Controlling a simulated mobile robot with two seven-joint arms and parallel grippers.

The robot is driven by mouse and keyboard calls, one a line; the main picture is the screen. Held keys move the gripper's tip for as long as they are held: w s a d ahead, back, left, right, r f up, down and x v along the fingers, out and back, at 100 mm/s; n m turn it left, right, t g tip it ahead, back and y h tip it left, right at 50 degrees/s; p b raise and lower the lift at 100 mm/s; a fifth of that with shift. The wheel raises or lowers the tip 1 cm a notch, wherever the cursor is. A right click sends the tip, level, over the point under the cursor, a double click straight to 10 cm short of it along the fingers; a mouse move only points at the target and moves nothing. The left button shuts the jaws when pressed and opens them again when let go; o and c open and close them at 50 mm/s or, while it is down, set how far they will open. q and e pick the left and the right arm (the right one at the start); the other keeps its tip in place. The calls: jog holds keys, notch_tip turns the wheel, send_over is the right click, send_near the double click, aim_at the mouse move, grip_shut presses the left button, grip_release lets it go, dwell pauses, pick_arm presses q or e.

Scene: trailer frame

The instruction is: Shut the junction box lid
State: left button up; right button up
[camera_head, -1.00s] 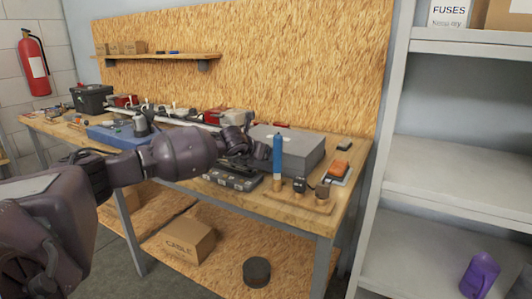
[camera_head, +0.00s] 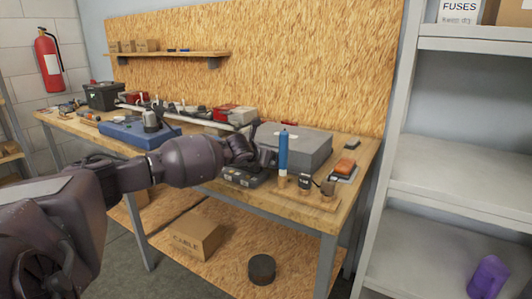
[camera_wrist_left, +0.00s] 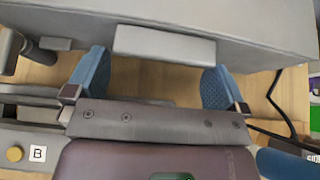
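The grey junction box (camera_head: 305,148) stands on the right part of the workbench. Its top looks flat, with the lid down or nearly so; I cannot tell whether it is fully closed. In the left wrist view the box's grey front (camera_wrist_left: 240,22) fills the top, with a protruding tab (camera_wrist_left: 165,43) in the middle. My left gripper (camera_head: 250,152) is at the box's left front side. In the left wrist view its blue finger pads (camera_wrist_left: 155,80) are wide apart, one at each side below the tab, with nothing between them. My right gripper is not in view.
A blue-and-white tube (camera_head: 283,153) stands upright in front of the box, beside small parts on a wooden block (camera_head: 310,198). A dark tray (camera_head: 243,176) lies under my left gripper. An orange-topped item (camera_head: 344,168) lies right of the box. Grey shelving (camera_head: 440,165) stands at the right.

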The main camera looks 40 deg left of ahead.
pick_arm(q)
jog(key=shift+w+r, duration=0.1)
jog(key=shift+r, duration=0.65)
jog(key=shift+s+r+p, duration=0.35)
jog(key=shift+s+p, duration=0.05)
jog(key=shift+s, duration=0.15)
jog(key=p+v, duration=0.2)
jog(key=v, duration=0.5)
jog(key=shift+s+d+p, duration=0.15)
jog(key=shift+s+p, duration=0.15)
jog(key=shift+s, duration=0.15)
jog(key=shift+s+d+r, duration=0.15)
jog(key=shift+s+r, duration=0.05)
jog(key=shift+s, duration=0.5)
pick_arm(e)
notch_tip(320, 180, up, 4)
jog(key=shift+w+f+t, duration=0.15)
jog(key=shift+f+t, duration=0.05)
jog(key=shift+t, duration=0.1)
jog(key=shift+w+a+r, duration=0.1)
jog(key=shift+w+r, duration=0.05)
